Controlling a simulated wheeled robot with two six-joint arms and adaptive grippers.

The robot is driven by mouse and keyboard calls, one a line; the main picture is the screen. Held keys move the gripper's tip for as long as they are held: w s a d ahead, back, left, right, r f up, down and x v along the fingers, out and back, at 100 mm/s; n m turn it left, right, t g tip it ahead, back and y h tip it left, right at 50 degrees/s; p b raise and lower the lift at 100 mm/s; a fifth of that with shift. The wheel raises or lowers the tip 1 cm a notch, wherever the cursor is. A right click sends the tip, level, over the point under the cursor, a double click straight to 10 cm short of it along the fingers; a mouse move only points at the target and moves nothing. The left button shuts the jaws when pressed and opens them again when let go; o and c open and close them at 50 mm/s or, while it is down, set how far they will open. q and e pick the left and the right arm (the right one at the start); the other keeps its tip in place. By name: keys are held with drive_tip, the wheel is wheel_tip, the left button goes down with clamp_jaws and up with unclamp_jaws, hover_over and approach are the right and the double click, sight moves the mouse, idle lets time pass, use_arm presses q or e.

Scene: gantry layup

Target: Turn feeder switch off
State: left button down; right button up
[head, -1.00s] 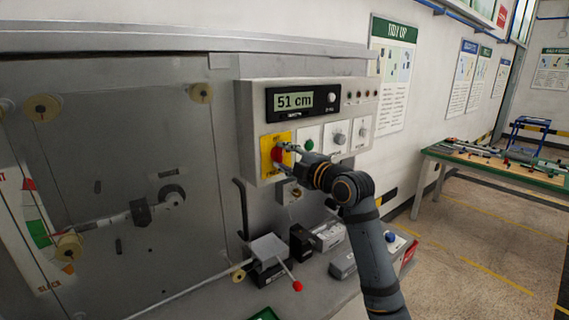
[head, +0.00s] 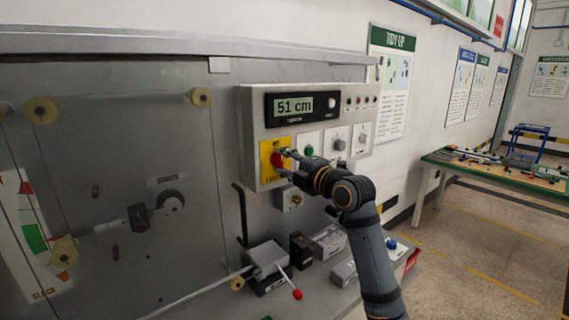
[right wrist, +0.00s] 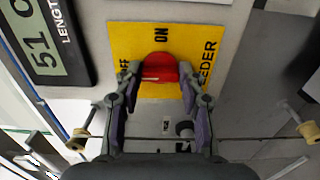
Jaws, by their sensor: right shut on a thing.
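The feeder switch is a red round knob (head: 277,160) on a yellow plate (head: 266,178) at the lower left of the grey control box. In the right wrist view the knob (right wrist: 159,68) sits between the fingers, with "ON" above it and a partly hidden "OFF" to its left. A pale line on the knob runs toward the "OFF" side. My right gripper (right wrist: 157,85) is shut on the knob, one finger on each side. It also shows in the head view (head: 286,163). My left gripper is out of view.
The display (head: 303,105) above reads 51 cm. A green button (head: 309,151) and grey knobs lie right of the switch. Below, a lever with a red ball (head: 297,294) stands on the ledge. A clear-fronted spool cabinet (head: 100,130) fills the left.

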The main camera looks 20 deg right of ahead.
drive_tip(key=o, duration=1.2)
drive_tip(key=shift+c, duration=0.2)
drive_tip(key=v, duration=1.2)
